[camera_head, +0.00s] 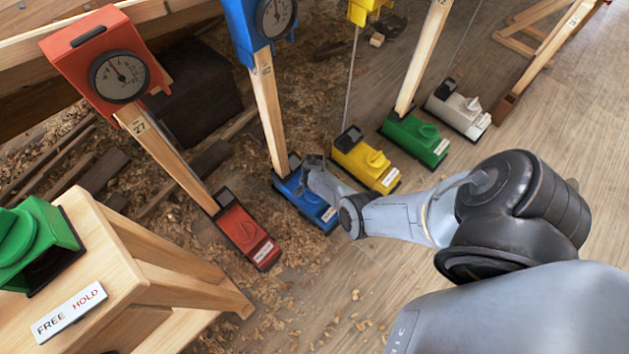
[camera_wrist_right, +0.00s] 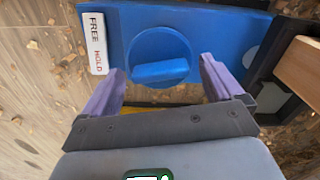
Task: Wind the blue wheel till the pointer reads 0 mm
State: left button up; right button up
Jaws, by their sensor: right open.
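The blue base unit (camera_head: 300,204) stands on the shaving-strewn floor, with a wooden post rising from it to a blue gauge (camera_head: 276,17) cut off at the top edge. The gauge's pointer is too small to read. In the right wrist view the blue wheel (camera_wrist_right: 160,68) is a round knob with a raised bar across it. My right gripper (camera_wrist_right: 163,72) is open, its purple fingers on either side of the wheel; contact cannot be told. In the head view my right wrist hides much of the blue base. My left gripper is out of view.
A FREE/HOLD label (camera_wrist_right: 97,43) sits beside the wheel. Red (camera_head: 245,232), yellow (camera_head: 366,160), green (camera_head: 413,138) and white (camera_head: 458,108) base units stand in a row around the blue one. A wooden stand (camera_head: 150,255) is at lower left.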

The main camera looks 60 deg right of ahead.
notch_tip(320, 180, up, 11)
jog(key=p, duration=0.8)
jog(key=shift+f, duration=0.15)
